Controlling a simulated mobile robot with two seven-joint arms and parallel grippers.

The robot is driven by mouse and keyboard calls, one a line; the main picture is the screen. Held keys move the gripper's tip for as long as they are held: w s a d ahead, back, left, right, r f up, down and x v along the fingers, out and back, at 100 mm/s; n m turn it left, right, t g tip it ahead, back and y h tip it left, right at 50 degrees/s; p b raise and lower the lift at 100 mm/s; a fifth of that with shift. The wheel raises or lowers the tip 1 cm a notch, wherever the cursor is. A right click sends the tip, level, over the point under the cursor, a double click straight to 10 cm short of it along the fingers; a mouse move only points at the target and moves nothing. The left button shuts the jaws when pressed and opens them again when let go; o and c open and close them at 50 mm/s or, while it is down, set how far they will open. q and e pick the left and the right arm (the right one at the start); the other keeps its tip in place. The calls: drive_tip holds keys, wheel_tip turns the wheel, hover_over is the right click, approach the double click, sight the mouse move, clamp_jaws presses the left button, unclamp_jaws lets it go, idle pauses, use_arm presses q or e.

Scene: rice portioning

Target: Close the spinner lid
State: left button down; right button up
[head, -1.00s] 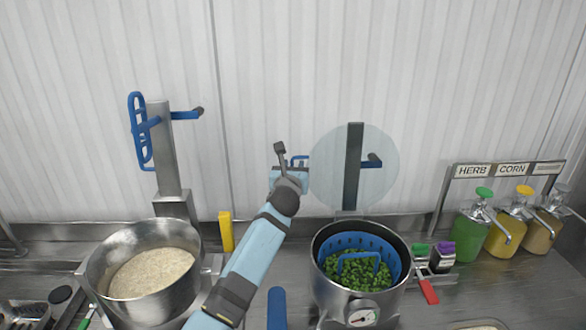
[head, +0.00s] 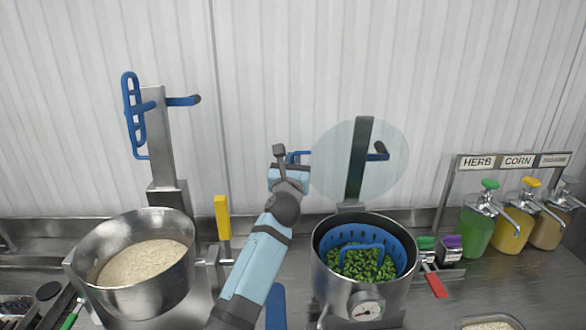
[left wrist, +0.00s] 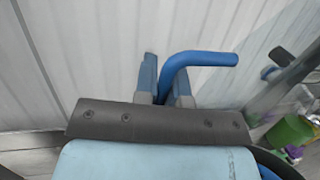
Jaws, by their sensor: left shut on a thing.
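The spinner lid is a clear round disc (head: 335,160) standing upright, raised behind the spinner pot (head: 335,285). A grey post (head: 360,165) shows behind it. The pot is open on top and holds a blue perforated basket (head: 400,255) with green pieces in it. My left gripper (head: 288,160) is at the lid's left edge, shut on the lid's blue handle (head: 302,154). In the left wrist view the handle (left wrist: 205,59) rises between the gripper's fingers and bends right. My right gripper is not in view.
A steel pan (head: 150,292) of rice stands on the left, with a blue rack and post behind it. A yellow block (head: 222,217) stands between the pots. A red-handled tool (head: 436,285) and sauce pumps (head: 478,232) are on the right.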

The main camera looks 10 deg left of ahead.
use_arm(q)
drive_tip(key=c, duration=1.3)
unclamp_jaws()
drive_tip(key=shift+c, duration=0.2)
drive_tip(key=shift+o, duration=0.7)
drive_tip(key=b+v, duration=0.1)
drive_tip(key=v, duration=1.2)
drive_tip(key=shift+s, duration=0.45)
drive_tip(key=shift+c, duration=0.5)
